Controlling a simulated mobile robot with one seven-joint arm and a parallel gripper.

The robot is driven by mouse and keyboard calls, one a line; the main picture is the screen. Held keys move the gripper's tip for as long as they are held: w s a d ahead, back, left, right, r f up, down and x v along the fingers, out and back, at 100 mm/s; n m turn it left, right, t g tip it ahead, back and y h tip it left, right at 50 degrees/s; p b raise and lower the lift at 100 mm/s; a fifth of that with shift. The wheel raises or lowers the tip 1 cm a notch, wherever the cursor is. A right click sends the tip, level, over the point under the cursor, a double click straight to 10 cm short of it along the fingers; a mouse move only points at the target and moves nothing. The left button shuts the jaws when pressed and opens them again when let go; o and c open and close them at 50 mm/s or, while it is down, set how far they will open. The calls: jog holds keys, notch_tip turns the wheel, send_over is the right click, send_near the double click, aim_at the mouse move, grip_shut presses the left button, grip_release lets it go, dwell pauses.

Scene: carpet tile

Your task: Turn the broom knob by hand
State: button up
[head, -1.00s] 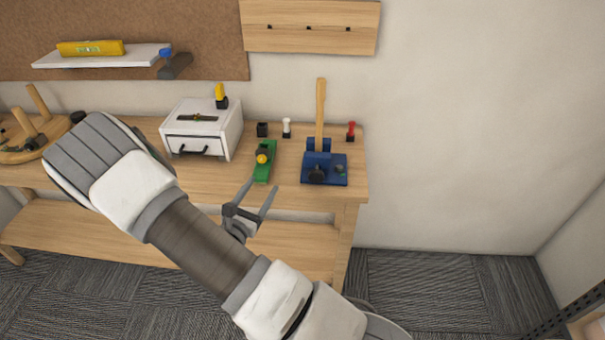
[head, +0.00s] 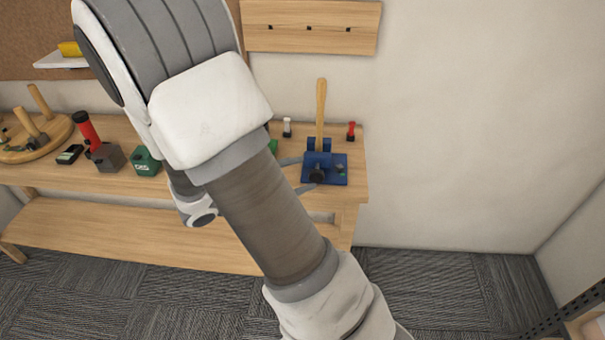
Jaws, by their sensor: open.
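A blue holder (head: 338,174) stands near the right end of the wooden workbench. A wooden broom handle (head: 321,105) stands upright in it. A round black knob (head: 317,177) is on the holder's front. My gripper (head: 308,173) is open, its two grey fingers reaching in from the left, one above and one below the knob's height. Its fingertips are close to the knob; I cannot tell whether they touch it. My arm hides the gripper's body.
A red-topped item (head: 351,131) and a white-topped item (head: 287,127) stand behind the holder. My arm covers the bench's middle. Free wall and carpet lie right.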

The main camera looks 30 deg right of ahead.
jog(key=shift+s+r+m+g+y, duration=0.4)
jog(key=shift+s+r+m+g, duration=0.1)
jog(key=shift+s+m, duration=0.25)
